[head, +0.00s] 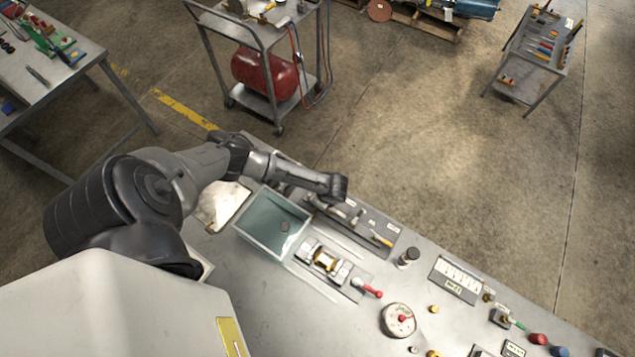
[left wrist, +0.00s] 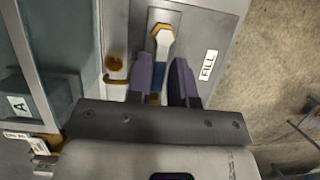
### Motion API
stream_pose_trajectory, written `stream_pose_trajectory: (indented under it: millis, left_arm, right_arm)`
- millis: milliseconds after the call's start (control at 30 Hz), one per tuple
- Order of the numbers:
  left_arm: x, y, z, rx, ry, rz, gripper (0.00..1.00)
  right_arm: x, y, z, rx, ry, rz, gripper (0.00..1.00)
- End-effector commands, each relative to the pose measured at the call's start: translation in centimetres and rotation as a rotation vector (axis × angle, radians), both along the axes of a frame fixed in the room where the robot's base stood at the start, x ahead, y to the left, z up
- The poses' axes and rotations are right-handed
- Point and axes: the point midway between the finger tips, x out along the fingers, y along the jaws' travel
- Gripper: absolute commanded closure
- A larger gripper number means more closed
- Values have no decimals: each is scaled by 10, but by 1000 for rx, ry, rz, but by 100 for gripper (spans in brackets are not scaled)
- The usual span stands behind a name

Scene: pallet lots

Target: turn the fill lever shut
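The fill lever (left wrist: 161,50) shows in the left wrist view. It has a brass pivot at the top, a pale shaft and a blue grip that runs down between my fingers. A "FILL" label (left wrist: 209,65) is to its right. My left gripper (left wrist: 164,65) has one purple finger on each side of the lever; a small gap seems to show at the right finger, so it looks open around the handle. In the head view my left gripper (head: 338,188) hangs over the valve panel (head: 372,222), and my arm hides the fill lever there. My right gripper is in neither view.
A glass-sided tank (head: 272,222) stands left of the panel, close to my arm. A yellow-handled lever (head: 382,240), a red-handled lever (head: 370,291), a dial (head: 398,320) and a black knob (head: 408,257) stand on the bench. A brass hook (left wrist: 116,72) is left of my fingers.

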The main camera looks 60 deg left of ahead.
Motion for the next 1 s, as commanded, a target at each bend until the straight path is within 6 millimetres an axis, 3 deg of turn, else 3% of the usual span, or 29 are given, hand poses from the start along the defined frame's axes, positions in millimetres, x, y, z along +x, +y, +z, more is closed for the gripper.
stream_pose_trajectory:
  millis: [200,667,867,1000]
  left_arm:
    - [0,0,0,0,0,1,60]
    - [0,1,-1,1,2,13,60]
    - [5,4,-6,1,0,173,60]
    - [11,10,-8,1,-2,397,60]
  right_arm:
    - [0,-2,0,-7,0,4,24]
    - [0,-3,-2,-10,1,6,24]
    - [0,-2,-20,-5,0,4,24]
    - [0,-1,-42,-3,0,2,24]
